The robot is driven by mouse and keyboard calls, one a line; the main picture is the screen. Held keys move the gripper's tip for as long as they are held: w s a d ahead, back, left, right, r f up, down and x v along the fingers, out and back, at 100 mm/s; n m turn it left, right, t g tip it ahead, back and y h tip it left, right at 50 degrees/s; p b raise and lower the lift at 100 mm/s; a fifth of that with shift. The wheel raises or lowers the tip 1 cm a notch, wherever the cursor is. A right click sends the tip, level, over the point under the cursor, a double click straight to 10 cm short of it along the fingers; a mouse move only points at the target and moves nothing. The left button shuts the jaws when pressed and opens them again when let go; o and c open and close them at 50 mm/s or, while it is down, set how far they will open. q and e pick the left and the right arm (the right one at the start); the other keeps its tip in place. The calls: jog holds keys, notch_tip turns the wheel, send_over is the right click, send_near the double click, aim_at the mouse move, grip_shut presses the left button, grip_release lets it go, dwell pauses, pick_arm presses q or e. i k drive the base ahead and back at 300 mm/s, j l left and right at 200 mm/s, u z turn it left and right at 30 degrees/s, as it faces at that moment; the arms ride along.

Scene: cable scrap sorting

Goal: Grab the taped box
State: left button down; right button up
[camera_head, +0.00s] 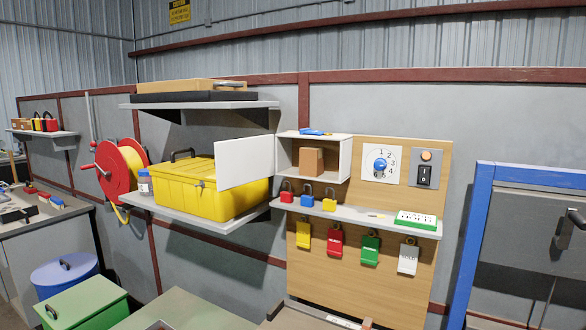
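A small brown box (311,161) stands in the open white wall cabinet (343,160), above the padlock shelf. A flat, wide tan box (177,86) lies on the upper shelf at the left, on top of a black slab. I cannot make out tape on either box, so I cannot tell which is the taped one. A brown surface with a pale strip (343,322) is cut off at the bottom edge. Neither of my grippers is in view.
The cabinet door (244,162) stands open to the left, in front of a yellow case (200,187). Padlocks and a green block (416,219) sit on the narrow shelf (370,217); coloured tags hang below. A red reel (121,170) is at left.

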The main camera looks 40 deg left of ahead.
aim_at(311, 157)
jog(key=k+j, duration=0.1)
jog(key=j, duration=0.45)
jog(key=j+z, duration=0.15)
jog(key=j, duration=0.45)
jog(key=k+j, duration=0.2)
jog(key=j, duration=0.35)
jog(key=k+j+z, duration=0.1)
jog(key=j, duration=0.45)
jog(key=k+j+z, duration=0.1)
jog(key=j, duration=0.45)
jog(key=k+j, duration=0.2)
jog(key=j, duration=0.35)
jog(key=k+j+z, duration=0.1)
jog(key=j, duration=0.4)
jog(key=k+j+z, duration=0.1)
jog(key=j, duration=0.45)
jog(key=i+l, duration=0.1)
jog(key=l, duration=0.3)
jog(key=i+l, duration=0.1)
jog(key=l, duration=0.65)
jog(key=i+l, duration=0.15)
jog(key=l, duration=0.2)
